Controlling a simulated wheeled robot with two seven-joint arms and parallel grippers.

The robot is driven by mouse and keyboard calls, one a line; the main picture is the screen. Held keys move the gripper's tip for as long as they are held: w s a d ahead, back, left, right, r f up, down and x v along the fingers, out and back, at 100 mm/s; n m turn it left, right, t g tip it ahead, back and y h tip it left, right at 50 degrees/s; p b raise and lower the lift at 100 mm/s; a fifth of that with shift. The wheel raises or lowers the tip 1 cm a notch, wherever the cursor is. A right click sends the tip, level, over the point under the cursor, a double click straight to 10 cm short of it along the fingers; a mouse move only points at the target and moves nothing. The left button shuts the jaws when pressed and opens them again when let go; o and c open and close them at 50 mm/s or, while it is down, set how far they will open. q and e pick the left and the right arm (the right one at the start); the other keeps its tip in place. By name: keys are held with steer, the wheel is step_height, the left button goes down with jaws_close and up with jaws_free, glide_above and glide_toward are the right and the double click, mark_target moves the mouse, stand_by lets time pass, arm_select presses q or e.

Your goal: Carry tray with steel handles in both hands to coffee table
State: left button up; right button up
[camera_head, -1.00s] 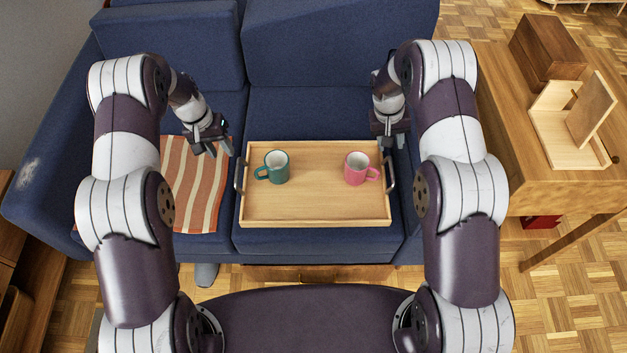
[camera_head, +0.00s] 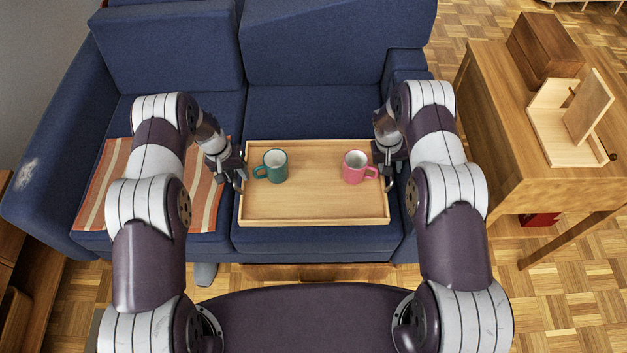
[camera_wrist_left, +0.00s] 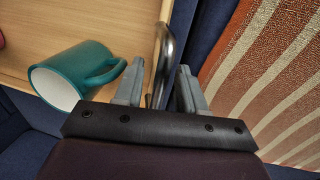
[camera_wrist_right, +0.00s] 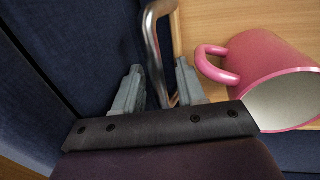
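The wooden tray (camera_head: 315,208) rests on the blue sofa seat, with a steel handle at each short side. A teal mug (camera_head: 276,167) stands on its left part and a pink mug (camera_head: 354,168) on its right part. My left gripper (camera_head: 240,178) is at the left handle; in the left wrist view its open fingers (camera_wrist_left: 157,85) stand on either side of the steel handle (camera_wrist_left: 164,60). My right gripper (camera_head: 387,172) is at the right handle; in the right wrist view its open fingers (camera_wrist_right: 158,88) straddle that handle (camera_wrist_right: 153,40). Neither is visibly closed on it.
A striped orange blanket (camera_head: 118,200) lies on the sofa (camera_head: 60,170) left of the tray. A wooden table (camera_head: 490,120) at the right bears a brown box (camera_head: 548,45) and a light wooden book stand (camera_head: 560,130). Parquet floor (camera_head: 560,290) shows at lower right.

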arm_select(q)
jaws_close()
arm_select(e)
jaws_close()
arm_select(q)
steer(key=shift+w+r, duration=0.1)
steer(key=shift+r, duration=0.05)
arm_select(e)
steer(key=shift+w+r, duration=0.1)
stand_by(0.9)
